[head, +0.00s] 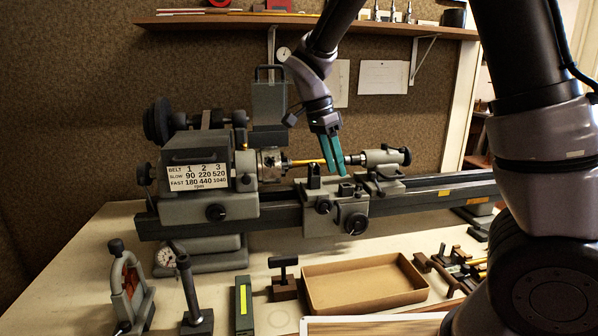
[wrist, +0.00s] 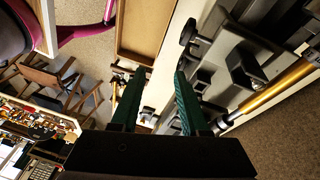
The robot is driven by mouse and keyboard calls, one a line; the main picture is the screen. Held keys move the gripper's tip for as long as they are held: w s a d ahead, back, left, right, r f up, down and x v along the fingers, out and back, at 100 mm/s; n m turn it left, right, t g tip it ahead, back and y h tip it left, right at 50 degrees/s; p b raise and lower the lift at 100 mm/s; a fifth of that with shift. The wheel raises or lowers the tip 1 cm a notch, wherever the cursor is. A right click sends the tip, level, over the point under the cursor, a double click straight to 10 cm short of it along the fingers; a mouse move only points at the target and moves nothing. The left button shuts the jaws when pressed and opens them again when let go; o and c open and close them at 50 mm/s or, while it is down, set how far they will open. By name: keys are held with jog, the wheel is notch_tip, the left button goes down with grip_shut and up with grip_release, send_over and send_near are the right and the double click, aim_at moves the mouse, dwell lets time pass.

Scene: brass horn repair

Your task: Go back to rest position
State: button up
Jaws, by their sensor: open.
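My gripper (head: 334,170) is open and empty, its teal fingers pointing down just in front of or above the lathe's carriage; the head view does not show the exact gap. In the wrist view my gripper (wrist: 160,78) shows two dark green fingers apart with nothing between them. The grey lathe (head: 215,165) stands on the bench. A brass rod (head: 306,162) runs level between its chuck and tailstock (head: 385,157), beside my fingers. The rod (wrist: 275,90) also shows at the right of the wrist view, apart from the fingers.
An empty brown tray (head: 365,283) lies in front of the lathe. A dial gauge stand (head: 190,290), a clamp-like tool (head: 128,290), a green block (head: 243,300) and several small tools (head: 450,265) stand around it. A wall shelf (head: 330,24) hangs behind my arm.

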jog(key=s+d+r+n+t+y, duration=0.5)
jog(key=s+d+r+n+t, duration=0.2)
jog(key=s+d+r, duration=0.7)
jog(key=shift+d+r+n, duration=0.5)
jog(key=shift+d+n, duration=0.4)
jog(key=shift+d, duration=0.25)
